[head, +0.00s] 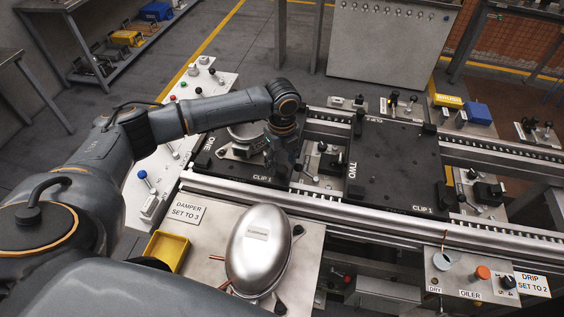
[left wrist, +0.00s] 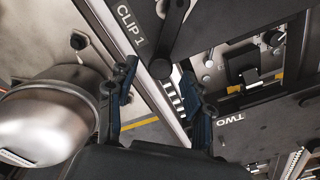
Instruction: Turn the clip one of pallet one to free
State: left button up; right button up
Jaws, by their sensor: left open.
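Pallet one (head: 225,168) is a black plate marked ONE on the conveyor, left of pallet two (head: 395,170). Its CLIP 1 label (head: 262,178) is at its near edge, and the label also shows at the top of the left wrist view (left wrist: 132,28). Beside that label is a dark bar with a rounded end (left wrist: 172,38), seemingly the clip; its turned position is unclear. My left gripper (head: 281,152) is over the right near part of pallet one. In the left wrist view its two fingers (left wrist: 158,98) are apart with nothing gripped. My right gripper is out of view.
A silver domed compressor (head: 258,250) stands on the near bench, with a yellow tray (head: 167,250) left of it. Small fixtures with black knobs (head: 322,160) fill the gap between the pallets. An oiler panel (head: 480,275) is at the near right.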

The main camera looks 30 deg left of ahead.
pick_arm(q)
jog(key=shift+f, duration=0.45)
jog(key=shift+d+f, duration=0.1)
jog(key=shift+f, duration=0.35)
jog(key=shift+c, duration=0.4)
grip_shut()
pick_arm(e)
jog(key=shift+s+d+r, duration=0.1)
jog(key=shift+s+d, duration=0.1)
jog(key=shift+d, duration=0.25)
